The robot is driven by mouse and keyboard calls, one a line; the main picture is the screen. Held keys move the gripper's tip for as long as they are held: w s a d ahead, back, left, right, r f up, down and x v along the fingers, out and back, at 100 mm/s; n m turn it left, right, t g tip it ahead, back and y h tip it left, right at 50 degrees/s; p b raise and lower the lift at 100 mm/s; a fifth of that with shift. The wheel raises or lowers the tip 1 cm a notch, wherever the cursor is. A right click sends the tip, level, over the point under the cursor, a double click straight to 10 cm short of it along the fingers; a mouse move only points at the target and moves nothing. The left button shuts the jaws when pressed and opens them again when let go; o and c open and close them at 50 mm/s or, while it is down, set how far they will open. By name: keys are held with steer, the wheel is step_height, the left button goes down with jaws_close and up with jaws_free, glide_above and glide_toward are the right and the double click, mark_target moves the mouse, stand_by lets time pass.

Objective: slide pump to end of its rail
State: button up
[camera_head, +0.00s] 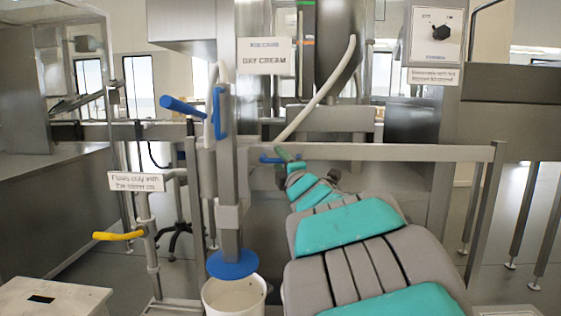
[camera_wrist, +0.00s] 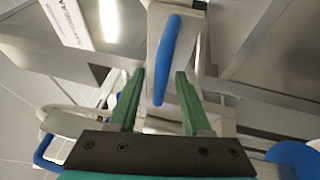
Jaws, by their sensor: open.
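The pump is a steel column (camera_head: 228,165) with a blue lever (camera_head: 183,107) and a blue loop handle (camera_head: 219,113) near its top and a blue disc (camera_head: 233,264) at its foot. A horizontal steel beam (camera_head: 400,153), which looks like the rail, runs to its right. My gripper (camera_head: 284,160) is just right of the column, by a small blue handle (camera_head: 268,159). In the wrist view my gripper (camera_wrist: 160,75) has its green fingers apart, with a blue bar handle (camera_wrist: 168,55) between and beyond the tips. I cannot tell whether they touch it.
A white bucket (camera_head: 235,296) stands under the disc. A post with a yellow handle (camera_head: 120,236) and a sign (camera_head: 137,181) is at left. A pale hose (camera_head: 318,95) slopes down behind my gripper. A white box (camera_head: 60,298) is at lower left, a dial panel (camera_head: 436,33) at upper right.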

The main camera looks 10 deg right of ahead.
steer(key=shift+c, duration=0.2)
jaws_close()
stand_by(1.2)
